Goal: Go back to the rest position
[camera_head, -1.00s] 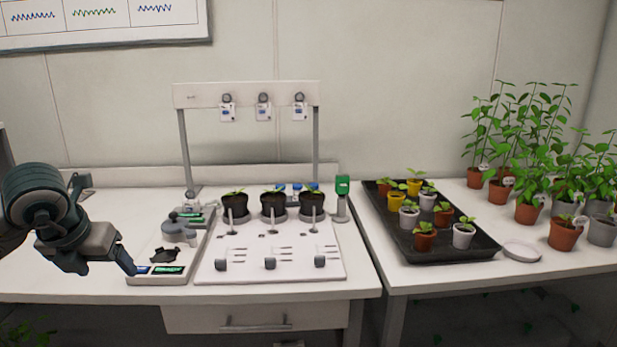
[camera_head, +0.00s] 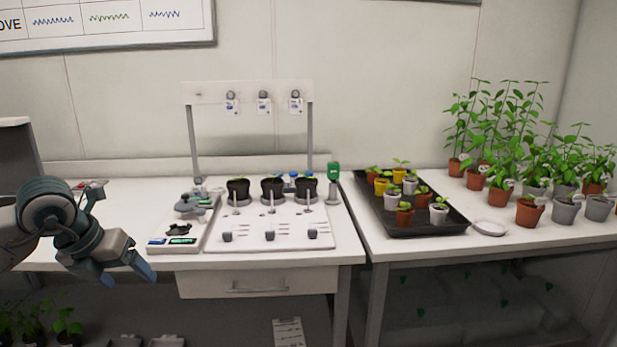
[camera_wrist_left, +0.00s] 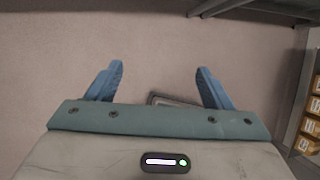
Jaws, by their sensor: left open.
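My left gripper (camera_head: 130,276) is at the left of the head view, in front of the white bench's front edge and apart from everything on it. Its two blue fingers are spread with nothing between them. In the left wrist view the open fingers (camera_wrist_left: 158,84) point toward a plain pinkish surface, with part of a grey-framed object visible low between them. My right gripper is not in view.
A white board (camera_head: 270,240) with several dark pots stands on the bench, beside a grey tool tray (camera_head: 160,245). A black tray (camera_head: 400,229) of small potted plants and a white saucer (camera_head: 489,228) are on the right bench. Shelves lie below.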

